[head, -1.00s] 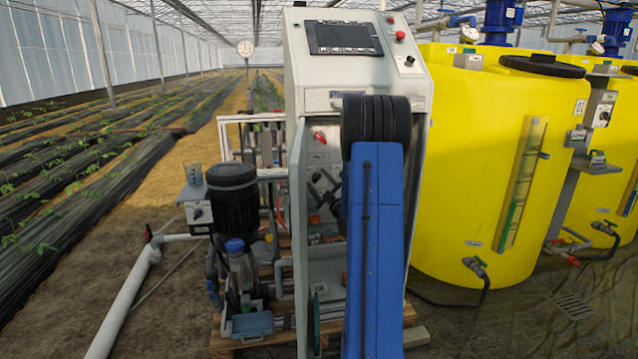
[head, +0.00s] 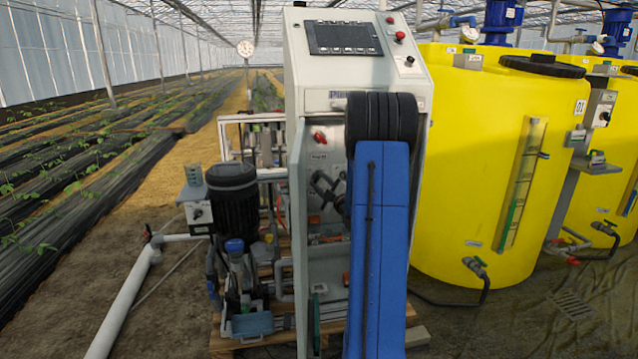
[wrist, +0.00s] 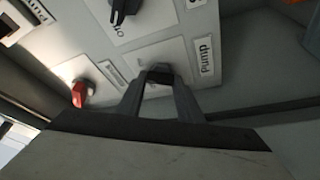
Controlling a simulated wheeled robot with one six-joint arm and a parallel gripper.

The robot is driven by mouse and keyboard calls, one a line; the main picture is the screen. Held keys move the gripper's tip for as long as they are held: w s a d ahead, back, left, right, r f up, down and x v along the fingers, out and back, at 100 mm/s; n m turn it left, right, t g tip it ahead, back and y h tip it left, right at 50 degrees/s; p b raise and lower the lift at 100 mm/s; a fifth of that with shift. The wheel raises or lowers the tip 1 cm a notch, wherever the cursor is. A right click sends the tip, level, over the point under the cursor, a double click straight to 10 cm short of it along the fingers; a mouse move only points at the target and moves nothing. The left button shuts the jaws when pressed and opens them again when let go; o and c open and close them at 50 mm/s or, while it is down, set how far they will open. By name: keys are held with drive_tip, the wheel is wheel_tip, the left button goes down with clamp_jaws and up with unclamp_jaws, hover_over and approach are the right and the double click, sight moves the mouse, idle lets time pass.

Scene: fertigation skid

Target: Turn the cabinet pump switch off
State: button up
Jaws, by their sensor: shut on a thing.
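The cabinet pump switch (wrist: 159,73) is a small black knob on a light grey plate. A "Pump" label (wrist: 206,57) is beside it in the wrist view. My gripper (wrist: 160,82) has its two grey fingers closed on the knob, one on each side. The fingers partly hide the knob, so its exact angle is hard to read. In the head view the switch is not clearly visible; my blue arm covers much of the open grey cabinet (head: 310,75).
Another black rotary switch (wrist: 122,10) is on the neighbouring plate. A red knob (wrist: 79,94) is to the left; a red knob also shows inside the cabinet (head: 319,137). A yellow tank (head: 470,160) stands to the right, a black pump motor (head: 233,200) to the left.

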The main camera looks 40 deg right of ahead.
drive_tip(key=n+g+y, duration=0.1)
drive_tip(key=n, duration=0.3)
drive_tip(key=n+g, duration=0.1)
drive_tip(key=n, duration=0.2)
drive_tip(key=shift+r+g, duration=0.15)
drive_tip(key=shift+g, duration=0.15)
drive_tip(key=n+g, duration=0.1)
drive_tip(key=n, duration=0.2)
drive_tip(key=shift+a, duration=0.1)
drive_tip(key=shift+n+g+h, duration=0.3)
drive_tip(key=shift+n+g, duration=0.7)
drive_tip(key=shift+n, duration=0.5)
drive_tip(key=o, duration=1.1)
drive_tip(key=shift+s+r, duration=0.1)
